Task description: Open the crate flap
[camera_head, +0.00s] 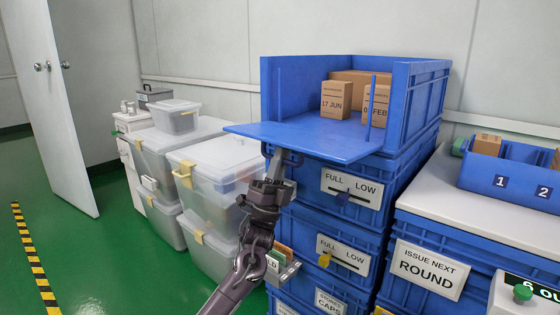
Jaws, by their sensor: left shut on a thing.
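The blue crate (420,100) stands on top of a stack of blue crates. Its flap (290,138) is swung down and lies about level, sticking out from the front opening. My left gripper (277,157) is below the flap's near edge, shut on what looks like the flap's handle; the exact grip is partly hidden by the gripper itself. Inside the crate are cardboard boxes, one marked 17 JUN (336,99) and one marked FEB (376,104). My right gripper is not in view.
Clear lidded bins (214,168) stand left of the stack. A white-topped bench (445,185) with a blue divided tray (510,178) is at the right. Lower crates carry FULL/LOW labels (351,188). Green floor (110,250) is free at the left, by the open door (60,110).

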